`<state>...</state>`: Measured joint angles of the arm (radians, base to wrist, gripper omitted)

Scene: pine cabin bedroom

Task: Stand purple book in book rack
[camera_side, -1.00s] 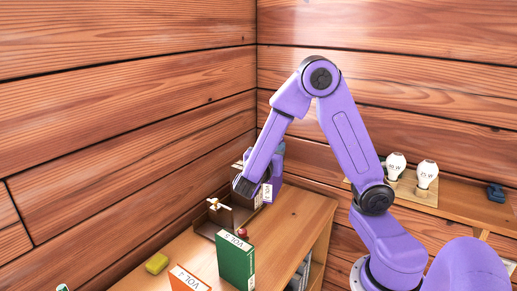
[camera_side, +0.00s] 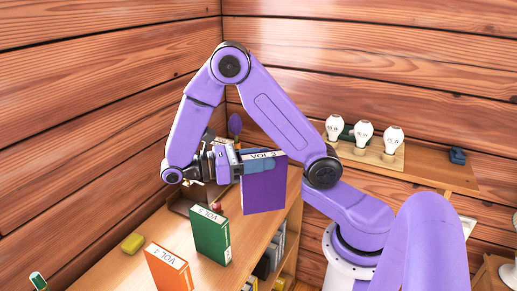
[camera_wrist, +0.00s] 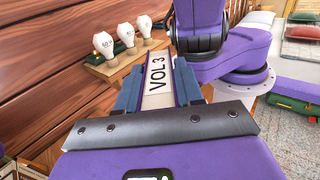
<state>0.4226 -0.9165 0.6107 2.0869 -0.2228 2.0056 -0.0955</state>
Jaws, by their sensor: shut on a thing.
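The purple book (camera_side: 264,196) is clamped in my gripper (camera_side: 258,166) and hangs upright in the air, to the right of the green book. Its pale VOL 3 spine strip faces up. In the wrist view, the spine of the purple book (camera_wrist: 157,78) lies between the two blue fingers of my gripper (camera_wrist: 158,92). The brown book rack (camera_side: 179,204) stands on the wooden desk behind the green book, to the left of the held book. My wrist and gripper hide much of the rack, so I cannot tell what it holds.
The green book (camera_side: 210,238) and orange VOL 4 book (camera_side: 168,270) stand on the desk (camera_side: 226,272). A yellow block (camera_side: 133,243) lies at left. Several white bulbs (camera_side: 363,137) stand on the wall shelf. Clear air surrounds the held book's right side.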

